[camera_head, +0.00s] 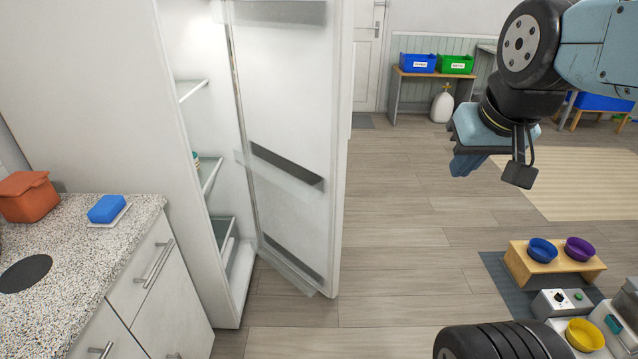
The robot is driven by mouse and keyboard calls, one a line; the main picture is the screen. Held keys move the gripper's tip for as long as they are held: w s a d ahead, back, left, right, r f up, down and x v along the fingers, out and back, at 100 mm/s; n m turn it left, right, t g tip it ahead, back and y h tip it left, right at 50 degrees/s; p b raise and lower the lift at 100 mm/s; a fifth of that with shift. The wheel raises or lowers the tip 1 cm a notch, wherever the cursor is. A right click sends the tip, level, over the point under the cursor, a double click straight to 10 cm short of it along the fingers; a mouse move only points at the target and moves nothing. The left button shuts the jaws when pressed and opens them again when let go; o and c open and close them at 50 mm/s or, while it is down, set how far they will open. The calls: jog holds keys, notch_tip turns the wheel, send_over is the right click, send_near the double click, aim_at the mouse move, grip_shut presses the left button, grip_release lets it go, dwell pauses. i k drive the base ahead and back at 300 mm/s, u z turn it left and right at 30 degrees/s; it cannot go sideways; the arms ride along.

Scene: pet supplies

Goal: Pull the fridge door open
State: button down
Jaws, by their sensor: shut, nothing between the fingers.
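The tall white fridge (180,120) stands at the left. Its door (292,130) is swung open, with the inner face and its shelves showing. Glass shelves (192,89) are visible inside the lit fridge. The door's outer face and handle are hidden from this view. My gripper (464,163) is at the upper right, well to the right of the door and apart from it. It is shut, with nothing held, and points down and left.
A speckled counter (130,213) with an orange container (28,196) and a blue sponge (107,209) is at left. A wooden bowl stand (553,268) is at right. A table (398,90) with blue and green bins stands far back. The floor between door and stand is clear.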

aim_at(294, 61)
jog(key=z, duration=0.1)
jog(key=i, duration=1)
jog(key=u, duration=0.1)
